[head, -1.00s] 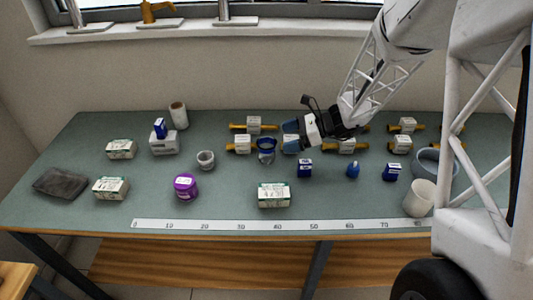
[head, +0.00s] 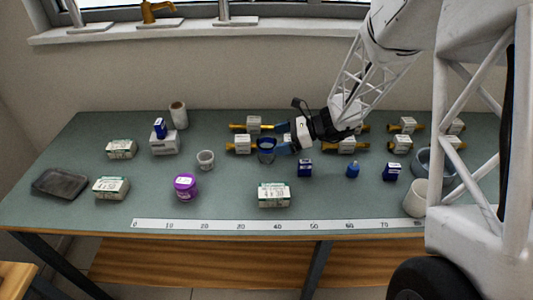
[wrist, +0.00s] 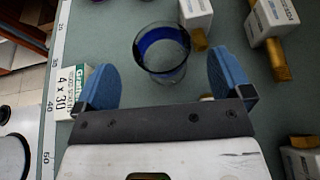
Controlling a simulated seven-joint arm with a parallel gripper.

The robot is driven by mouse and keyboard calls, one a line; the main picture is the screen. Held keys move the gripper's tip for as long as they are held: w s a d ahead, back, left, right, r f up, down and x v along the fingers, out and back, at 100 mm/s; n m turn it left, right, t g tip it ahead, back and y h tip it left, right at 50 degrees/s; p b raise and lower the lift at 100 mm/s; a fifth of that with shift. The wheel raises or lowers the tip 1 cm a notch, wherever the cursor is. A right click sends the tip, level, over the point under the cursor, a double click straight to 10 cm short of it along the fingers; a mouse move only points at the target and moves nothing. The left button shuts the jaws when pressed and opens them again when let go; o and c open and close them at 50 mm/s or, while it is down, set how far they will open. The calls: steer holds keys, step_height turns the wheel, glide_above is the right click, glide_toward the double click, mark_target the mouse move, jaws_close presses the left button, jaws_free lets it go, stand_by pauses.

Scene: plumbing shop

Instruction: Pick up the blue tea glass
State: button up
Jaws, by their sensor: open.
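The blue tea glass (head: 266,151) stands upright on the green bench, a clear glass with a blue band. In the wrist view the glass (wrist: 162,52) is ahead of my gripper, between the lines of its two blue fingers. My gripper (head: 279,138) is open, with its fingers (wrist: 168,80) spread wide on either side of the glass's near edge. No finger visibly touches the glass. In the head view the fingers partly overlap the glass's right side.
White valve boxes with brass ends (head: 243,144) stand close behind and left of the glass. A white-green carton (head: 273,195) lies nearer the front, and a small blue box (head: 305,168) stands to the right. A purple tub (head: 185,186) is front left, with bare bench between.

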mark_target(267, 142)
steer(key=shift+x, duration=2.5)
steer(key=shift+w, duration=0.1)
steer(key=c, duration=1)
steer(key=shift+r, duration=0.1)
steer(key=shift+r, duration=4.95)
